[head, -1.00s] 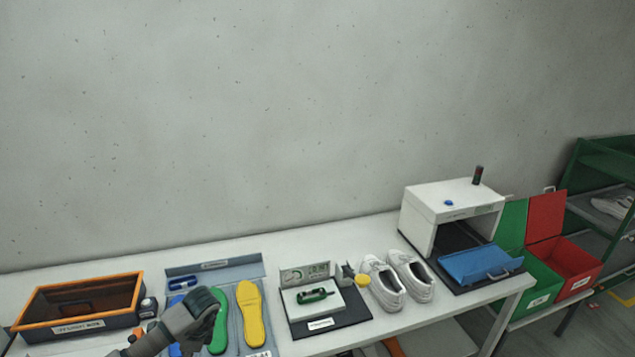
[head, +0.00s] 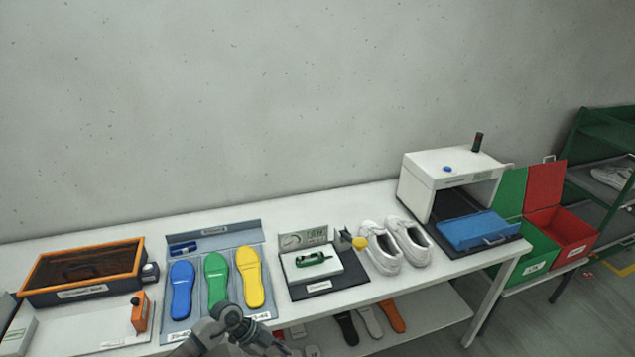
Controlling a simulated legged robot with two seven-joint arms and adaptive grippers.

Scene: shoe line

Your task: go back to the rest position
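My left gripper (head: 238,320) is low in the head view, at the front edge of the table, in front of the insole tray (head: 215,233). Its dark grey parts cover a bit of the tray's front edge and label. Its fingers are too small and overlapped to tell whether they are open or shut, and I see nothing clearly held. My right gripper is out of view. A blue insole (head: 181,290), a green insole (head: 216,280) and a yellow insole (head: 250,277) lie side by side in the tray.
An orange-rimmed box (head: 140,262) and an orange bottle (head: 140,312) stand left. A gauge stand (head: 330,287), white shoes (head: 382,248) and a white machine (head: 450,180) with a blue tray (head: 472,231) stand right. Green (head: 538,262) and red (head: 572,258) bins lie beyond.

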